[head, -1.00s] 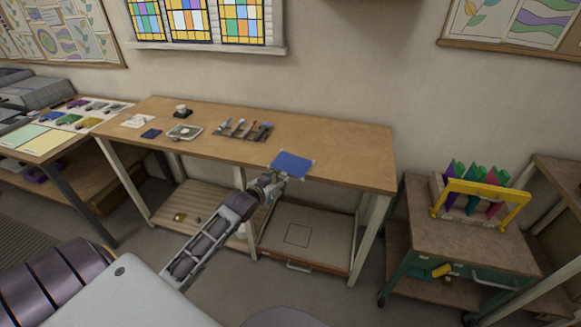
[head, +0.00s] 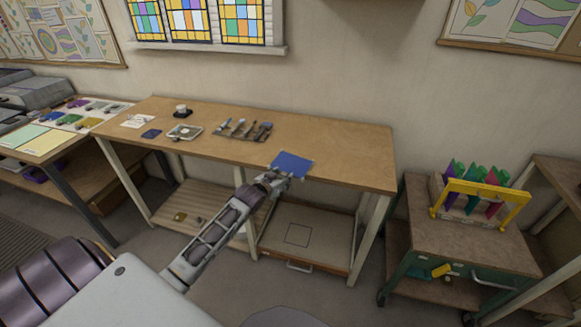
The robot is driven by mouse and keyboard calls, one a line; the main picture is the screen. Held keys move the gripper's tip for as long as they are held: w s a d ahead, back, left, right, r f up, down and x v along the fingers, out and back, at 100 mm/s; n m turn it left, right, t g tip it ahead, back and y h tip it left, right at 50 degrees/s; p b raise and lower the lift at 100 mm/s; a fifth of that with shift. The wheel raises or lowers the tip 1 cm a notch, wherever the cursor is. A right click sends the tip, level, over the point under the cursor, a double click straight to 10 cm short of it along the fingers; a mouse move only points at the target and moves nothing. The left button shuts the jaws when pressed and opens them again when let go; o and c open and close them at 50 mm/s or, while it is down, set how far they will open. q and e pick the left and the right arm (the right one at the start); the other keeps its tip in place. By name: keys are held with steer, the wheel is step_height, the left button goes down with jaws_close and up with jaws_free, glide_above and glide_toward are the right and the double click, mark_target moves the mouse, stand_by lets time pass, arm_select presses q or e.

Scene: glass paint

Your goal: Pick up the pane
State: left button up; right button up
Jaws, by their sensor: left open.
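A blue pane (head: 293,165) lies near the front edge of the wooden table (head: 340,150), right of the middle, with small pale bits at its corners. My left gripper (head: 282,170) is at the pane's front left edge, at the table's front edge. It is open. Its fingertips are small in the picture, and I cannot tell whether they touch the pane. My right gripper does not show.
A tool rack (head: 242,130), a small tray (head: 184,132), a dark blue pad (head: 151,133) and a small jar (head: 182,111) stand left on the table. A cart (head: 460,240) at right carries a yellow-framed rack (head: 480,192) of coloured panes. The table's right end is clear.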

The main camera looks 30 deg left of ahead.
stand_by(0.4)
arm_select(q)
jaws_close()
